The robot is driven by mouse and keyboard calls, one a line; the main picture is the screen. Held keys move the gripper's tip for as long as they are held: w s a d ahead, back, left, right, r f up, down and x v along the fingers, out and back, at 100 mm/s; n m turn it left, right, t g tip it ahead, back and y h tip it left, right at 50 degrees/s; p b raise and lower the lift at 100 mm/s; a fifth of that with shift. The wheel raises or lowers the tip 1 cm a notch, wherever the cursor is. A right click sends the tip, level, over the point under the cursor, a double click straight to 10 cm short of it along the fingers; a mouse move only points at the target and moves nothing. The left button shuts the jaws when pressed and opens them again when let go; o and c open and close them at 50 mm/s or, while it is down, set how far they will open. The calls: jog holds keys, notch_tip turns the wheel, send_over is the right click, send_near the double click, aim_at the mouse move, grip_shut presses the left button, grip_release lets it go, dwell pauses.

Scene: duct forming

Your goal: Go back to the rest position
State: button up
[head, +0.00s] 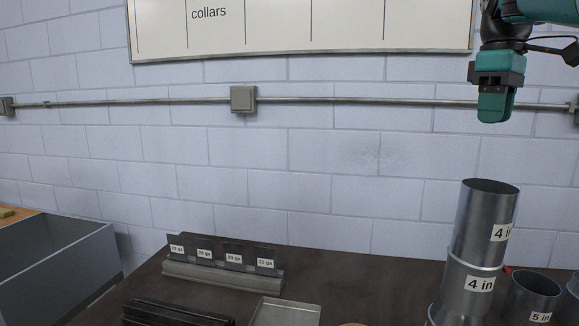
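My gripper (492,108) hangs at the upper right of the head view, high above the bench and in front of the wall. It is teal and dark grey and points down. Its fingers show as one teal block, and I cannot tell from this angle whether there is a gap between them. No held object shows below it. It is well above the metal ducts and apart from them.
A tall duct (485,221) marked "4 in" stands at right on the dark bench (345,277), beside a shorter "5 in" duct (534,294). A gauge card rack (222,274), a metal tray (286,312) and a grey bin (60,262) are lower left. Air around my gripper looks clear.

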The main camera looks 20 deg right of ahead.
jog(key=a+f+n+b, duration=0.3)
jog(key=a+f+b, duration=0.1)
jog(key=a+f, duration=1.5)
jog(key=s+a+f+y+b, duration=0.1)
jog(key=s+a+f+y, duration=0.1)
jog(key=s+a+f, duration=0.3)
jog(key=s+a+f+y+b, duration=0.1)
jog(key=s+a+f+y, duration=0.1)
jog(key=s+a+f, duration=0.4)
jog(key=s+a, duration=0.2)
jog(key=a, duration=0.3)
jog(key=shift+s+a+n, duration=0.3)
jog(key=shift+s+n, duration=0.05)
jog(key=shift+n, duration=0.05)
jog(key=shift+a, duration=0.1)
